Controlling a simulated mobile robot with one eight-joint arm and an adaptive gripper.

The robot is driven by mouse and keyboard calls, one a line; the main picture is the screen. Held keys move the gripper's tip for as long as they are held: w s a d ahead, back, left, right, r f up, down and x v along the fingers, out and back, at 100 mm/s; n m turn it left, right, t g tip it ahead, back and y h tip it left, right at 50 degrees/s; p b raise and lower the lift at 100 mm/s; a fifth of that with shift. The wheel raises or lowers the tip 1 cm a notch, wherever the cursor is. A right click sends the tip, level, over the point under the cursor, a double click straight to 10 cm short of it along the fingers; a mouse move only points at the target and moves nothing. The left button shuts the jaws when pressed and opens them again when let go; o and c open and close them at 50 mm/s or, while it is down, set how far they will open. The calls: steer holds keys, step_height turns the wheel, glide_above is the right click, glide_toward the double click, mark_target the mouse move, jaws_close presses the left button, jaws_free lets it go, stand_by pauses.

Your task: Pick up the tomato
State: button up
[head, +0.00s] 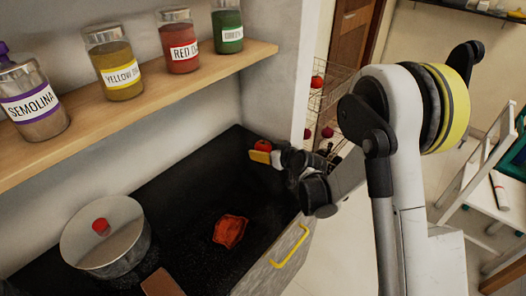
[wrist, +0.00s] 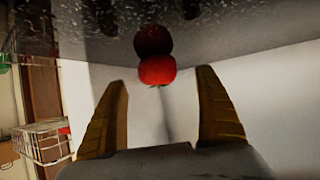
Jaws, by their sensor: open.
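A red tomato (head: 263,145) sits at the back corner of the dark counter, close to the wall, in the head view. In the wrist view the tomato (wrist: 157,71) lies ahead of my gripper, between the lines of the two fingers. A darker red round shape touches it there and looks like its reflection in the counter. My gripper (wrist: 163,84) is open and empty, with the tomato just beyond its fingertips. In the head view my gripper (head: 262,157) is right beside the tomato and partly covers it; the exact gap is hard to tell.
A pot (head: 105,240) with a red knob and an orange-red dish (head: 230,231) stand on the dark counter (head: 190,205). A shelf (head: 150,105) with several labelled jars runs above it. A wire basket (head: 325,90) with red round items stands behind. A white chair is at the right.

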mark_target(266, 148)
steer(key=b+x, duration=0.2)
steer(key=x, duration=0.2)
steer(key=shift+w+d+f, duration=0.1)
steer(key=shift+f, duration=0.05)
steer(key=shift+w, duration=0.25)
steer(key=shift+c, duration=0.2)
steer(key=c, duration=1.3)
step_height(266, 148, up, 10)
steer(key=p, duration=0.4)
steer(key=shift+p, duration=0.3)
